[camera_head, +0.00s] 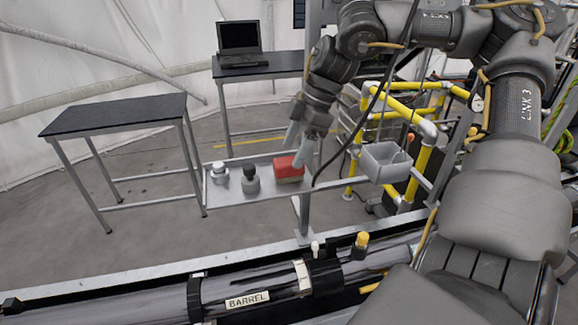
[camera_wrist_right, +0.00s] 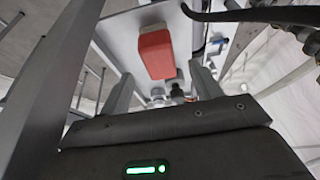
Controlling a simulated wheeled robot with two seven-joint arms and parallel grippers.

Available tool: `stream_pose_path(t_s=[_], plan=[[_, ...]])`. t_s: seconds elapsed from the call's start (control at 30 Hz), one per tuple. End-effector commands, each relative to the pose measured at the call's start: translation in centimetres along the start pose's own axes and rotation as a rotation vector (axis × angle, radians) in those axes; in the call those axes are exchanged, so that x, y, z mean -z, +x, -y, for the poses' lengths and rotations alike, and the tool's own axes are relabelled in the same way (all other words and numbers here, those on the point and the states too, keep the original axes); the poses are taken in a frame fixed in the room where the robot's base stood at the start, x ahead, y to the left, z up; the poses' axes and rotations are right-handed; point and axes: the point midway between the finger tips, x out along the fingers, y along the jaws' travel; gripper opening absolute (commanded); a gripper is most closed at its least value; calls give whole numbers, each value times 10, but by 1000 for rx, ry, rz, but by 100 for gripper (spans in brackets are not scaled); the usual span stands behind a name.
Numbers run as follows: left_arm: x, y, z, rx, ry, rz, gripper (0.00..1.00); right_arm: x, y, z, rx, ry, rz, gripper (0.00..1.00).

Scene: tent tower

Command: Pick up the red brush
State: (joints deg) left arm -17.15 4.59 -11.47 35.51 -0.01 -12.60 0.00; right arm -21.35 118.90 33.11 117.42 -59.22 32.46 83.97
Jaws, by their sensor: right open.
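The red brush (camera_head: 287,169) lies on a narrow grey shelf (camera_head: 222,201), at the shelf's right part. It shows as a red block with a paler body in the right wrist view (camera_wrist_right: 156,53). My right gripper (camera_head: 299,147) hangs over the brush with its fingers pointing down. The gripper is open and empty, and the brush shows beyond the gap between the fingers in the right wrist view. In the head view the fingers overlap the back and right side of the brush; I cannot tell whether they touch. My left gripper is not in view.
A dark-topped grey object (camera_head: 250,180) and a grey-white object (camera_head: 219,173) stand on the shelf left of the brush. A grey bin (camera_head: 385,162) and yellow pipe frame (camera_head: 423,160) are on the right. A black cable hangs close by. A barrel (camera_head: 250,290) runs along the front.

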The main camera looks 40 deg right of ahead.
Motion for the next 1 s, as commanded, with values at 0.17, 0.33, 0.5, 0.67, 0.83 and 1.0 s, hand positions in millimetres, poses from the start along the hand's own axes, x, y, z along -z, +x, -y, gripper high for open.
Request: stream_pose_path(t_s=[0.17,0.33,0.5,0.67,0.83,1.0], plan=[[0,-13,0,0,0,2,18,-1,26,1,7,3,1,64],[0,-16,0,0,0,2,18,-1,41,1,3,2,0,64],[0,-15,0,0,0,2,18,-1,43,1,2,2,-1,64],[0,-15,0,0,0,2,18,-1,43,1,1,2,-1,54],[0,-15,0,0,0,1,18,-1,43,1,1,2,-1,32],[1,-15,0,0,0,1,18,-1,42,1,1,2,0,15]])
